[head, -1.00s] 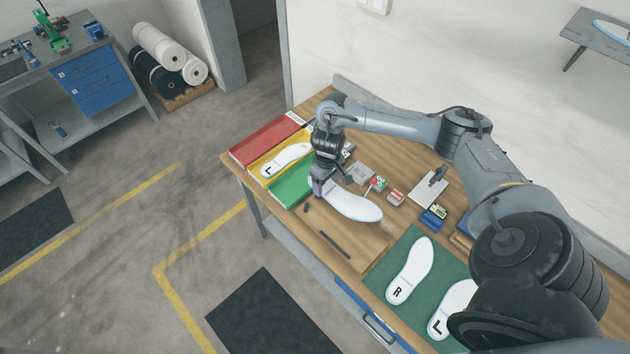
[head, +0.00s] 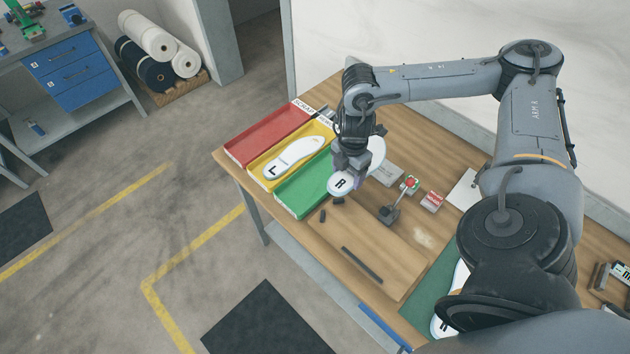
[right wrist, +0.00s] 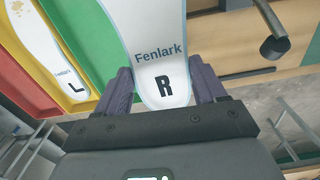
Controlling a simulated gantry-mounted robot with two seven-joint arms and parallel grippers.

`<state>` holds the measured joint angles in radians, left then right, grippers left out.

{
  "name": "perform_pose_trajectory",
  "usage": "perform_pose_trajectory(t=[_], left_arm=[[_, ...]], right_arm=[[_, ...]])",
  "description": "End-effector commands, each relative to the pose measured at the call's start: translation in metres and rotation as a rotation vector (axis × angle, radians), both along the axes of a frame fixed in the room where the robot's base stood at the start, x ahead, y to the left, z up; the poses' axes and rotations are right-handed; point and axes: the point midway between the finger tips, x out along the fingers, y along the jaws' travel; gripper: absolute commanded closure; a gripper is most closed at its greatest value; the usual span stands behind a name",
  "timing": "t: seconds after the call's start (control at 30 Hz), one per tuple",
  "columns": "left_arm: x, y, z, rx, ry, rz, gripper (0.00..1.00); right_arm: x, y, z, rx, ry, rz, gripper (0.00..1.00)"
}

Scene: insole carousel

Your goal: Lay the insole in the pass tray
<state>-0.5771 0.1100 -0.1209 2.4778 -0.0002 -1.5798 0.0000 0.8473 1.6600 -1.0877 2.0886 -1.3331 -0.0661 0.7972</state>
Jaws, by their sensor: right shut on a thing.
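The white insole (head: 340,187), marked R, is in my right gripper (head: 352,174). That gripper is shut on its heel end. In the head view the insole's toe points to the back right, partly hidden behind the gripper. The right wrist view shows the insole (right wrist: 155,40) between the two dark fingers (right wrist: 163,90), with "Fenlark" readable. The green tray (head: 300,192), whose label I cannot see, lies just left of the gripper and looks empty. It also shows in the right wrist view (right wrist: 85,28). My left gripper is not in view.
A yellow tray (head: 258,172) beside the green one holds an insole marked L (head: 295,157). A red tray (head: 262,137) lies beyond. A small stand (head: 390,213) and a red-and-white box (head: 431,201) are right of the gripper. A green mat (head: 425,300) lies at the front right.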

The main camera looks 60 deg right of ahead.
Motion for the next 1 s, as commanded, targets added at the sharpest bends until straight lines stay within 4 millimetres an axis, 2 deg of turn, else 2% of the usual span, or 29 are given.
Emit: perform_pose_trajectory(t=[0.03, 0.1, 0.33, 0.47, 0.8, 1.0], left_arm=[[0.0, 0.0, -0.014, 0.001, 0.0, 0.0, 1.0], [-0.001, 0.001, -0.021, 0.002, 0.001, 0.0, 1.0], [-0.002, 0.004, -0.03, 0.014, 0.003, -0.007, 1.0], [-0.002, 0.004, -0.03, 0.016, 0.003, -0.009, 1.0], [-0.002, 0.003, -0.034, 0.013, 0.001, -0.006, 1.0], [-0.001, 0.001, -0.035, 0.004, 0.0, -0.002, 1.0]], right_arm=[[-0.001, -0.006, -0.01, -0.002, -0.002, -0.012, 0.59], [-0.001, -0.012, -0.012, -0.001, -0.002, -0.023, 0.59], [0.011, -0.015, -0.018, 0.003, -0.002, -0.033, 0.59], [0.031, -0.01, -0.029, 0.004, -0.001, -0.032, 0.59], [0.096, 0.003, -0.068, 0.002, -0.001, -0.032, 0.59], [0.115, 0.006, -0.08, 0.0, 0.0, -0.035, 0.59]])
